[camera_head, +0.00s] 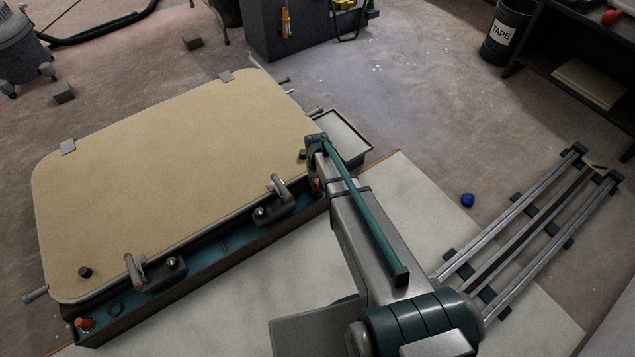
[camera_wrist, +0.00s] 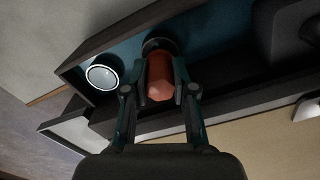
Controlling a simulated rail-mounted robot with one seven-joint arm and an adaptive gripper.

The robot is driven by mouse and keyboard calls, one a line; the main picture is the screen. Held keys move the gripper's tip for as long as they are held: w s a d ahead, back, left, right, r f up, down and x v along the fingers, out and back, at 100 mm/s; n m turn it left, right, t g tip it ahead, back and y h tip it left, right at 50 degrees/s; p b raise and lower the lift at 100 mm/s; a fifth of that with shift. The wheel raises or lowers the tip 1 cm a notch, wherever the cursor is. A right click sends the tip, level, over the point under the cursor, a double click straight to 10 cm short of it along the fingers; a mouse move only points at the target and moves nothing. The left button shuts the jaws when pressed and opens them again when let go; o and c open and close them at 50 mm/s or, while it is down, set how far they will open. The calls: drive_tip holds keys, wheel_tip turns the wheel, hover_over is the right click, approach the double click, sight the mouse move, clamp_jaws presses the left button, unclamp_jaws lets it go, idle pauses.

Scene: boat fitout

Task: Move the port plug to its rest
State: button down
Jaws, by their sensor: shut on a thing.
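My gripper (camera_wrist: 160,92) is shut on an orange-red plug (camera_wrist: 159,76) in the wrist view. The plug's far end meets a dark round collar (camera_wrist: 158,45) at the teal-floored trough; I cannot tell whether it is seated there or just above. A pale-ringed round socket (camera_wrist: 103,77) lies beside it, to the left. In the head view my gripper (camera_head: 316,184) is at the right end of the trough, mostly hidden by my arm. A second orange plug (camera_head: 85,324) stands at the trough's left end, beside a dark round fitting (camera_head: 113,310). No label shows which is port.
A large tan hatch panel (camera_head: 180,180) with two latch handles (camera_head: 134,268) (camera_head: 279,188) lies behind the trough (camera_head: 225,240). A shallow grey tray (camera_head: 341,136) sticks out at its right end. A blue ball (camera_head: 467,200) lies on the open floor.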

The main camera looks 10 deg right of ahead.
sight(317, 182)
drive_tip(key=shift+f, duration=0.7)
drive_tip(key=c, duration=0.9)
unclamp_jaws()
drive_tip(key=shift+o, duration=0.2)
wheel_tip(317, 182, up, 12)
drive_tip(key=shift+r, duration=0.1)
drive_tip(key=s+g, duration=1.1)
drive_tip(key=s, duration=2.6)
drive_tip(key=s+r+t+p, duration=0.4)
drive_tip(key=r+p, duration=1.1)
drive_tip(key=p, duration=1.9)
drive_tip(key=shift+s+r, duration=0.4)
drive_tip(key=shift+s, duration=0.65)
